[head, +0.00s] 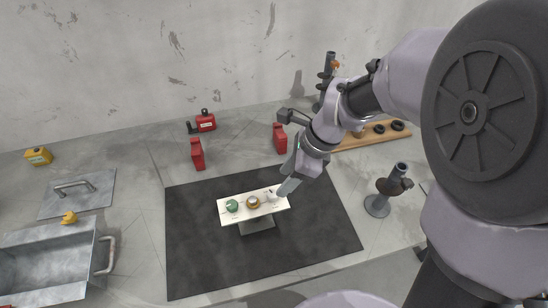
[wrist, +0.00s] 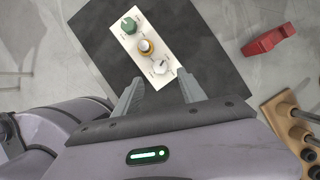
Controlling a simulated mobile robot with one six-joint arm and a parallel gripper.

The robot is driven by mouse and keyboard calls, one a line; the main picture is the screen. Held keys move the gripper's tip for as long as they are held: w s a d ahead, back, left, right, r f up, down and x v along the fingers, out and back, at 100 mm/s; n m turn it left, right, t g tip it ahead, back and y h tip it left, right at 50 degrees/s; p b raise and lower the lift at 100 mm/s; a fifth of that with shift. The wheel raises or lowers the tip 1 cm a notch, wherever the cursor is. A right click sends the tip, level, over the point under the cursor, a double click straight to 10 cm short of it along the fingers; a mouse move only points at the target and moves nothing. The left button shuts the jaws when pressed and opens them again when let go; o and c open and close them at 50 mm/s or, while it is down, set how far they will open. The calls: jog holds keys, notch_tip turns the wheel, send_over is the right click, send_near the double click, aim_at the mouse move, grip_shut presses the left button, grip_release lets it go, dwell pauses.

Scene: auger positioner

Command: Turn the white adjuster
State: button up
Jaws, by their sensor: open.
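A pale panel (head: 226,217) stands on a small grey foot on the dark mat. It carries a green knob (head: 232,206), a brass-coloured knob (head: 252,202) and the white adjuster (head: 272,195) in a row, the white one at the right end. In the wrist view, the white adjuster (wrist: 161,66) is the closest of the three to my gripper (wrist: 158,88). My gripper is open, and its fingers lie on either side below the white adjuster in that view. Nothing is between them. In the head view, my gripper (head: 286,189) is just right of the panel's end.
The dark mat (head: 200,260) has free room around the panel. A metal post on a round base (head: 377,206) and a wooden board (head: 350,143) are at the right. A metal tray (head: 50,262) is at the left.

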aim_at(273, 193)
jog(key=b+x, duration=0.2)
jog(key=x, duration=0.5)
jog(key=shift+r, duration=0.1)
grip_shut()
